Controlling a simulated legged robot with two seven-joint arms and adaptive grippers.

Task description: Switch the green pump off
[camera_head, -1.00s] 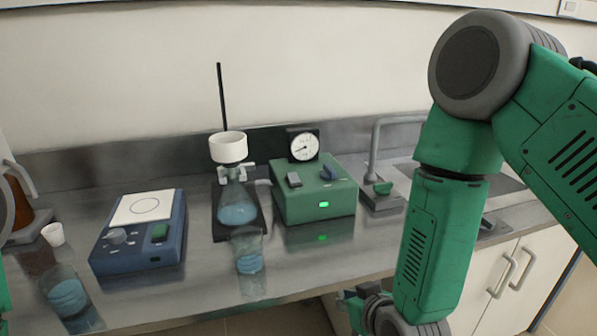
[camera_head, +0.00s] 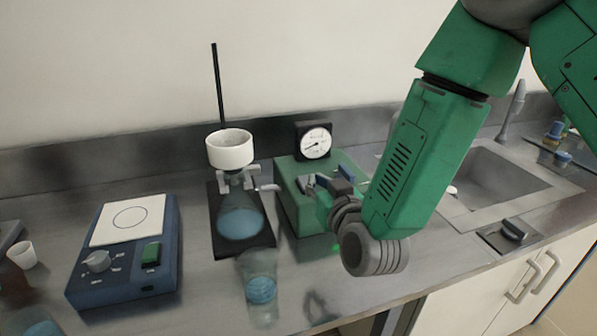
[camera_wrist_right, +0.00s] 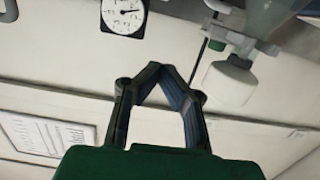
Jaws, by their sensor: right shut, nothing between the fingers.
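The green pump (camera_head: 291,213) stands on the steel counter, with a round pressure gauge (camera_head: 316,143) behind it. My right gripper (camera_head: 318,184) is over the pump's top, its fingers closed together and empty. It hides the pump's front lamp and much of the top. The pump's grey switch cannot be told apart from the fingers, and contact cannot be made out. A green glow (camera_head: 335,247) reflects on the counter. In the right wrist view the closed fingers (camera_wrist_right: 157,68) point towards the wall, the gauge (camera_wrist_right: 123,17) above them. My left gripper is out of view.
A white funnel (camera_head: 230,150) on a flask (camera_head: 240,218) stands left of the pump, by a stand rod (camera_head: 216,85). A beaker (camera_head: 261,288) is in front. A blue hotplate (camera_head: 125,278) is at left, a sink (camera_head: 495,185) at right.

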